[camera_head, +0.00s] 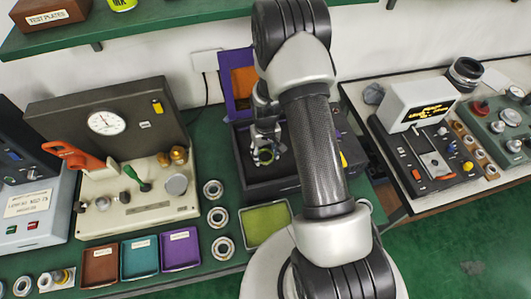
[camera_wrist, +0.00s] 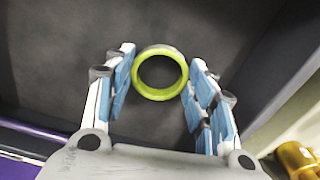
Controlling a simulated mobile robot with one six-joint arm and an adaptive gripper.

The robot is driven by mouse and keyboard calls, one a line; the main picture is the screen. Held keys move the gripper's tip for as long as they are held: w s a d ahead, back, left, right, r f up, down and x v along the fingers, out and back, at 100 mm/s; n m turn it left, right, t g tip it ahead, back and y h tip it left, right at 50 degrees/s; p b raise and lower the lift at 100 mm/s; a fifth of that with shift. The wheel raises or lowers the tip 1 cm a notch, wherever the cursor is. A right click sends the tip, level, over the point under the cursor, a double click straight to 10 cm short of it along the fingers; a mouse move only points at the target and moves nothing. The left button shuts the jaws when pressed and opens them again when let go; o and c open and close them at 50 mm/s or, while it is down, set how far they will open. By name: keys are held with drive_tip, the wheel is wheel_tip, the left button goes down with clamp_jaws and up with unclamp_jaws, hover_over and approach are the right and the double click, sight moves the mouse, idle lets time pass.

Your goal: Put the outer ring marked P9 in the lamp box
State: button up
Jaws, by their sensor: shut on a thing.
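My gripper (camera_head: 265,150) reaches down into a dark, open-topped box (camera_head: 262,190) below the purple and orange panel. Its fingers are shut on a yellow-green ring (camera_head: 265,156). In the wrist view the ring (camera_wrist: 160,95) sits between the blue-padded fingertips (camera_wrist: 161,75), its round opening facing the camera. The dark grey box interior (camera_wrist: 60,60) lies behind it. I cannot tell whether the ring touches the floor of the box. No P9 mark is readable on the ring, and no label naming the lamp box is readable. My arm hides part of the box's right side.
Several bearings, one being this ring bearing (camera_head: 213,190), stand left of the box. A green-lined tray (camera_head: 243,232) lies in front. Brown, teal and purple trays (camera_head: 181,249) sit at front left. A dial-gauge instrument (camera_head: 120,150) stands left. A second bench (camera_head: 430,205) is at right.

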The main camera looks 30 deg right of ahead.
drive_tip(key=shift+f, duration=0.2)
drive_tip(key=o, duration=1.1)
drive_tip(key=shift+r, duration=0.1)
wheel_tip(320, 180, up, 12)
drive_tip(key=p, duration=0.2)
wheel_tip(320, 180, up, 9)
hover_over(265, 156)
drive_tip(key=s+a, duration=0.1)
drive_tip(key=a, duration=0.1)
drive_tip(key=s+a+r+t, duration=0.25)
drive_tip(key=s+r, duration=0.45)
drive_tip(key=r, duration=0.5)
drive_tip(key=s+a+r, duration=0.1)
drive_tip(key=s+r, duration=0.1)
drive_tip(key=s, duration=0.3)
drive_tip(key=s+a+r+t, duration=0.1)
drive_tip(key=s+a+r, duration=0.1)
drive_tip(key=s, duration=0.3)
drive_tip(key=s+a+r+t, duration=0.1)
drive_tip(key=s+r, duration=0.2)
drive_tip(key=s, duration=0.2)
drive_tip(key=shift+a+r+n, duration=0.1)
drive_tip(key=shift+a+n, duration=0.25)
drive_tip(key=shift+n, duration=0.05)
